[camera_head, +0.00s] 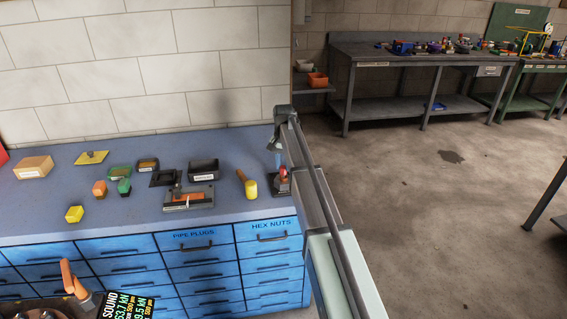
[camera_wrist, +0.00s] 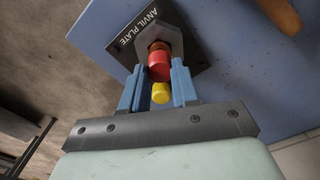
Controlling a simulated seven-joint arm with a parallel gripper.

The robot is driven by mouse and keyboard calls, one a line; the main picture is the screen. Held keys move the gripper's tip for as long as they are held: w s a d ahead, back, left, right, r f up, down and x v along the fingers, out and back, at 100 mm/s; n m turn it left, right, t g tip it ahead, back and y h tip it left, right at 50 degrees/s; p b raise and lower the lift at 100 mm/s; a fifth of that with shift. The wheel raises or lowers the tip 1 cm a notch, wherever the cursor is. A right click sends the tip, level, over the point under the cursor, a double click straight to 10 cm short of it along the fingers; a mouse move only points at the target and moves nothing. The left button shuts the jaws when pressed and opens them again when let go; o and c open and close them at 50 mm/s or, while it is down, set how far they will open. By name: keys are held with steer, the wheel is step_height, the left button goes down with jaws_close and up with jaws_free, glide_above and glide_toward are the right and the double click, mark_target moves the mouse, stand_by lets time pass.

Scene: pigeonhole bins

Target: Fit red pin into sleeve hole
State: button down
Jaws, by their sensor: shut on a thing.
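The red pin (camera_wrist: 159,66) sits between the blue fingertips of my gripper (camera_wrist: 159,72). A short yellow cylinder (camera_wrist: 160,93) shows between the fingers on the near side of the red; I cannot tell whether it is part of the pin. Beyond the red end is a grey hex-shaped sleeve (camera_wrist: 146,37) with a brown-orange opening, on a black plate marked ANVIL PLATE (camera_wrist: 125,42). The pin overlaps the opening in the wrist view; how deep it sits is hidden. In the head view my gripper (camera_head: 279,158) points down over the plate (camera_head: 281,188), with red (camera_head: 283,171) below the fingers.
The plate stands near the right end of the blue bench top (camera_head: 130,213). A yellow-handled tool (camera_head: 247,184) lies just left of it. A grey block with an orange insert (camera_head: 188,198), a black bin (camera_head: 203,170) and small coloured blocks stand further left.

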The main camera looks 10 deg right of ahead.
steer(key=shift+f, duration=0.6)
steer(key=c, duration=0.8)
jaws_free()
steer(key=shift+r, duration=0.15)
steer(key=shift+r, duration=2.35)
